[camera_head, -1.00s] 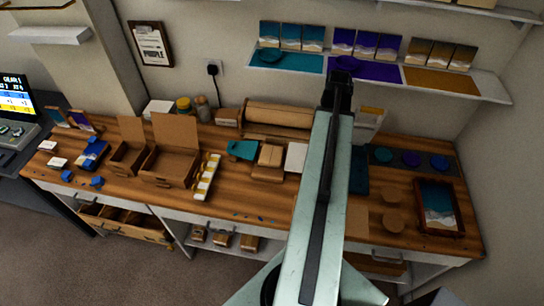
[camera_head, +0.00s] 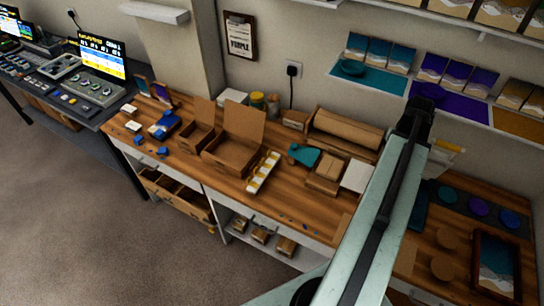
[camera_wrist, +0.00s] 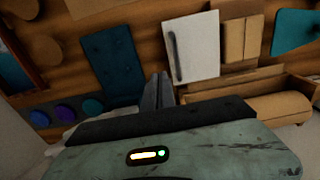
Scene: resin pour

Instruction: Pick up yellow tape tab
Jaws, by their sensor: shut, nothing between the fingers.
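A pale strip with several yellow pieces (camera_head: 262,172) lies on the wooden bench, right of the open cardboard boxes. These pieces may be the tape tabs; they are too small to tell. My gripper (camera_head: 418,106) is raised at the end of my arm, well right of that strip. In the wrist view its fingers (camera_wrist: 157,88) are shut and empty. The strip does not show clearly in the wrist view. Another pale item with a yellow edge (camera_head: 449,146) is partly hidden behind my arm.
Open cardboard boxes (camera_head: 232,155), a teal piece (camera_head: 304,155) and a cardboard roll (camera_head: 346,130) stand on the bench. A framed picture (camera_head: 495,266) lies at right. Bare bench shows in front of the strip.

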